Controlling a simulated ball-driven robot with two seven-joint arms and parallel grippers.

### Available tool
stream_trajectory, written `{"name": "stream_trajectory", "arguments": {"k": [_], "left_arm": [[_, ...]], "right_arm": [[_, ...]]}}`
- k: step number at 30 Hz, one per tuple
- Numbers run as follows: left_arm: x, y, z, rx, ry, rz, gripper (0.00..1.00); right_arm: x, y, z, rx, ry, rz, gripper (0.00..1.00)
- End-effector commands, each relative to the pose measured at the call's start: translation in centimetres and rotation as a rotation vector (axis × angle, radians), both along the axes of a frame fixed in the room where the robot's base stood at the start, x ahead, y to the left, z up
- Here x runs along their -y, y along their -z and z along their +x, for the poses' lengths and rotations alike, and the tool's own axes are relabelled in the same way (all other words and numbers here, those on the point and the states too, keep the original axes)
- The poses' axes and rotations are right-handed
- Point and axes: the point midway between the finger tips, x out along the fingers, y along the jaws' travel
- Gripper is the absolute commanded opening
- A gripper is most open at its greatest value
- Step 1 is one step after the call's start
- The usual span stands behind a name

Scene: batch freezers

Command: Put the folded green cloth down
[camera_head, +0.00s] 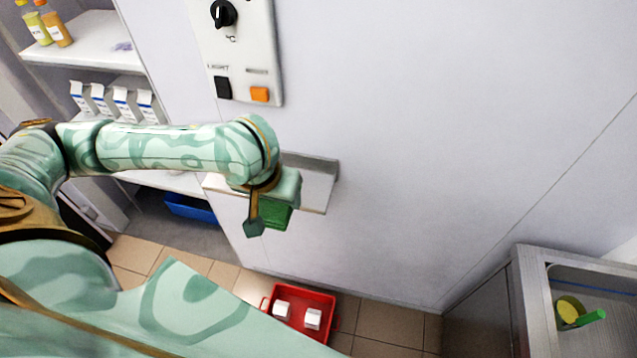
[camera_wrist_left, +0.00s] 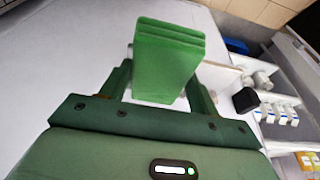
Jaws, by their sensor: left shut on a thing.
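The folded green cloth (camera_head: 277,215) hangs in front of the pale wall, beside and partly in front of a small metal wall shelf (camera_head: 318,184). My left gripper (camera_head: 266,215) is shut on the cloth; its body and a finger hide part of it. In the left wrist view the cloth (camera_wrist_left: 168,55) shows as a stack of folded layers between the two fingers of the gripper (camera_wrist_left: 160,88). I cannot tell whether the cloth touches the shelf. My right gripper is not in view.
A control panel (camera_head: 240,50) with a knob is above the shelf. A red crate (camera_head: 333,314) with two white items stands on the tiled floor. Shelving (camera_head: 85,45) with bottles and cartons is at left. A steel unit (camera_head: 530,290) holding a yellow-and-green item is at right.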

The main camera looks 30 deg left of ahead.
Motion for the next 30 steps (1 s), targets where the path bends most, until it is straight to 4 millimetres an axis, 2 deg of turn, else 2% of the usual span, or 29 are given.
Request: {"name": "stream_trajectory", "arguments": {"k": [4, 8, 11, 15, 18, 25, 30], "left_arm": [[-0.5, 1.4, 2.5, -0.001, -0.016, 0.001, 0.39], [-1.3, 3.3, 6.2, -0.002, -0.017, 0.001, 0.39], [-2.0, 4.6, 9.1, -0.001, -0.017, 0.0, 0.39], [-2.6, 7.7, 11.4, -0.003, -0.014, 0.0, 0.39], [-2.8, 8.8, 12.5, -0.002, -0.013, 0.0, 0.39], [-3.2, 10.2, 13.8, -0.001, -0.012, 0.001, 0.39], [-3.2, 13.0, 13.6, -0.002, -0.009, 0.002, 0.39]], "right_arm": [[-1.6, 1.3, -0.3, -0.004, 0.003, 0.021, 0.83], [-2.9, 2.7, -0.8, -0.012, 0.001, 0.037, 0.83], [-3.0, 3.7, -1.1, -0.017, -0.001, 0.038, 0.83], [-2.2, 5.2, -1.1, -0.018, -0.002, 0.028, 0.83], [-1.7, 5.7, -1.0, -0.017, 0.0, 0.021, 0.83], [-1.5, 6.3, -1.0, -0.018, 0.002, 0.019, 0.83], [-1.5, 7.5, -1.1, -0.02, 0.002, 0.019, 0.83]]}}
